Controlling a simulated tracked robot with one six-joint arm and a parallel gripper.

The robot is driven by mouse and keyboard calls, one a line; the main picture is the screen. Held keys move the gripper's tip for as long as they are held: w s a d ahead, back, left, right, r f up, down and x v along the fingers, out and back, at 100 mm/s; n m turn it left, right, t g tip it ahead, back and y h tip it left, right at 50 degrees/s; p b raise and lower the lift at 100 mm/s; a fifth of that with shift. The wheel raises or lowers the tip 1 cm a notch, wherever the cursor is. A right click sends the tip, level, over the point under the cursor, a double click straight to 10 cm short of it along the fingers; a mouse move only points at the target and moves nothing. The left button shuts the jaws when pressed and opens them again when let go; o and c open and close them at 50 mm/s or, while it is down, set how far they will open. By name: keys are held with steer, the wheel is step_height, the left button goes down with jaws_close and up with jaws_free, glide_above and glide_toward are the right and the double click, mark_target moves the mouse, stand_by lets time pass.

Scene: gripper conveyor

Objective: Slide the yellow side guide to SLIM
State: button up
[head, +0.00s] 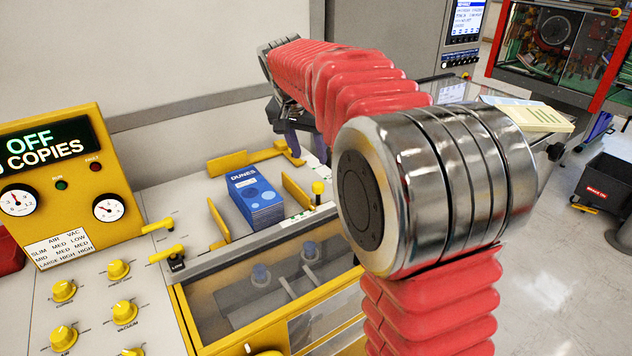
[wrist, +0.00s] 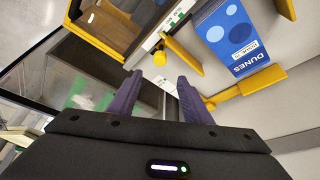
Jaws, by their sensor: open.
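The yellow side guide (head: 296,191) stands upright just right of a blue DUNES stack (head: 258,196). Its round yellow knob (head: 318,187) sits on a short stem by the front edge. A white and green scale strip (head: 298,217) lies by the knob; its marks are too small to read. In the wrist view the guide (wrist: 183,54) and knob (wrist: 160,58) are just beyond the fingertips. My gripper (wrist: 158,77) is open, with the knob ahead between its purple fingers, apart from them. In the head view my arm partly hides the gripper.
A second yellow guide (head: 218,222) stands left of the stack. A yellow bar (head: 250,157) lies behind it. A yellow control panel (head: 60,170) with dials and knobs is at the left. A clear cover (head: 280,285) is in front.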

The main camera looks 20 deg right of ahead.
mark_target(318, 184)
steer(key=x, duration=1.3)
steer(key=shift+c, duration=0.4)
jaws_close()
